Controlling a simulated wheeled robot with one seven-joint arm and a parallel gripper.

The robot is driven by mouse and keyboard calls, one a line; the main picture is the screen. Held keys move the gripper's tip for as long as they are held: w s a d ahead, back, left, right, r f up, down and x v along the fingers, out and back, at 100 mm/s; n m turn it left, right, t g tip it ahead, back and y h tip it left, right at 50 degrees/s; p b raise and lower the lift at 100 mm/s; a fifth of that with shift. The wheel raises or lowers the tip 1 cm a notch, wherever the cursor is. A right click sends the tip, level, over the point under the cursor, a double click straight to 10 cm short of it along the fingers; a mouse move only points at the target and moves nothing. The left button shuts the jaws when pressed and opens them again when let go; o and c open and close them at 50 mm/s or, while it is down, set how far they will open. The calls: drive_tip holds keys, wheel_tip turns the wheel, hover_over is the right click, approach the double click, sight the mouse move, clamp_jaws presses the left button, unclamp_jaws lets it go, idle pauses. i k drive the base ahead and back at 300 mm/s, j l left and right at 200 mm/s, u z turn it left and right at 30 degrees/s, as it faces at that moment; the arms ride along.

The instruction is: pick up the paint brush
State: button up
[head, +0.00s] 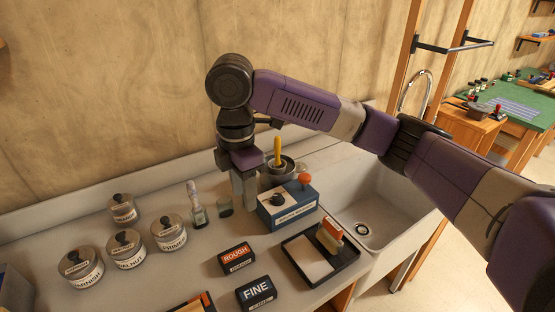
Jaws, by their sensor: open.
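A yellow handle (277,151) stands upright in a round grey pot (288,178) at the back of the worktop, near the wall. It looks like the paint brush, but its lower end is hidden in the pot, so I cannot tell for sure.
Several lidded tins, labelled blocks and a black tray (308,279) fill the front; a sink (375,210) lies right.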

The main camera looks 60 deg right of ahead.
sight(278, 165)
drive_tip(key=i+l, duration=0.1)
drive_tip(key=l, duration=0.25)
drive_tip(key=i+l, duration=0.1)
drive_tip(key=l, duration=0.6)
drive_tip(key=i+l, duration=0.15)
drive_tip(key=l, duration=0.2)
